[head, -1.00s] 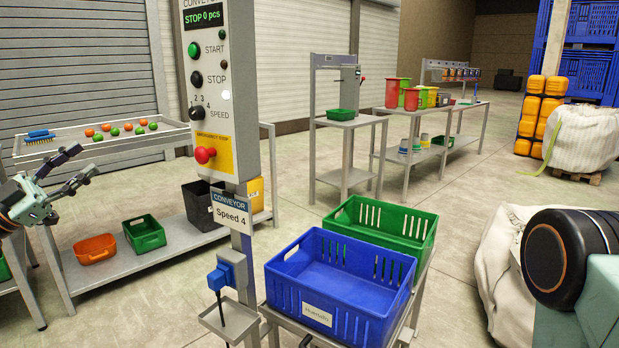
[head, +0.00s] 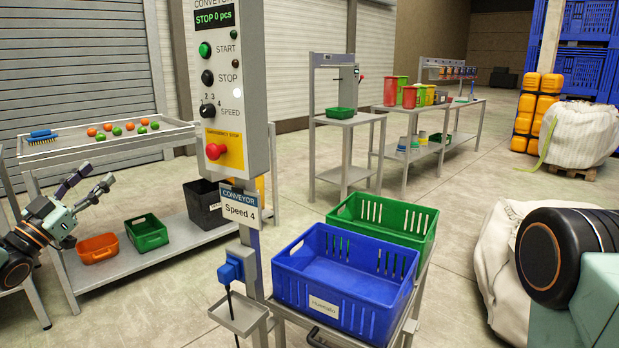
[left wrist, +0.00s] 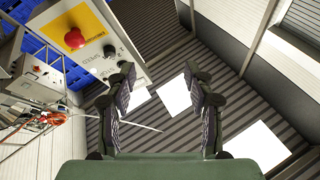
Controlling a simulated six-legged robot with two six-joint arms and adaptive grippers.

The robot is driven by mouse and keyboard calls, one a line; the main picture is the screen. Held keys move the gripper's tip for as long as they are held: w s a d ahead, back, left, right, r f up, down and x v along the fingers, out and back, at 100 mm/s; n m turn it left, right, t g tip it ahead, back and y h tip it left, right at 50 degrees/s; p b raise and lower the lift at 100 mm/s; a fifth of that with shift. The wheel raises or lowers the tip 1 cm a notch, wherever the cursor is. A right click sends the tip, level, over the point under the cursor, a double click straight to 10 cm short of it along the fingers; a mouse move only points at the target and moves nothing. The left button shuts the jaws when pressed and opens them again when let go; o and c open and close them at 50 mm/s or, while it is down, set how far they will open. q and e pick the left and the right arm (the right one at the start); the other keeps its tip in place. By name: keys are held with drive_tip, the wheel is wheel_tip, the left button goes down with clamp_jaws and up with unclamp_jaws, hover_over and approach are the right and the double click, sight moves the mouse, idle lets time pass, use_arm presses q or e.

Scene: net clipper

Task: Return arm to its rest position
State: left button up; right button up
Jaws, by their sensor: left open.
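My left gripper (head: 90,188) is at the left of the head view, in front of the grey sorting table. Its fingers are spread and point up and to the right, with nothing between them. In the left wrist view both fingers of the left gripper (left wrist: 160,100) stand wide apart and empty. The conveyor control box (head: 225,90) stands to the right of this gripper, clear of it. The box also shows at the upper left of the left wrist view (left wrist: 118,50). My right gripper is out of view.
A blue crate (head: 337,312) and a green crate (head: 421,225) stand right of the control post. The table (head: 100,152) holds a blue brush (head: 42,137) and several orange and green balls. An orange bin (head: 98,249) and green bin (head: 146,233) sit below. Open floor lies behind the crates.

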use_arm(q)
drive_tip(key=d+f+n+g+y, duration=0.25)
drive_tip(key=d+f+n, duration=0.2)
drive_tip(key=f, duration=0.35)
drive_tip(key=d+f+n+g+y, duration=0.25)
drive_tip(key=d+f, duration=0.25)
drive_tip(key=f, duration=0.4)
drive_tip(key=s+d+f+n+g+y, duration=0.1)
drive_tip(key=s+d+f+g, duration=0.1)
drive_tip(key=s+d+f, duration=0.3)
drive_tip(key=s+d+f+n+g, duration=0.1)
drive_tip(key=s+d+f+g, duration=0.1)
drive_tip(key=f, duration=0.5)
drive_tip(key=s+d+f+g, duration=0.3)
drive_tip(key=s+d+f, duration=0.15)
drive_tip(key=s, duration=0.35)
drive_tip(key=s+d+f+g, duration=0.4)
drive_tip(key=s+f, duration=0.2)
drive_tip(key=s, duration=0.3)
drive_tip(key=s+d+f+g, duration=0.1)
drive_tip(key=s+g, duration=0.2)
drive_tip(key=s, duration=0.8)
drive_tip(key=s+d+f+m+g+y, duration=0.1)
drive_tip(key=s+d+f+g, duration=0.1)
drive_tip(key=s, duration=0.9)
drive_tip(key=shift+s+g, duration=0.2)
drive_tip(key=shift+g, duration=0.2)
drive_tip(key=shift+d, duration=0.1)
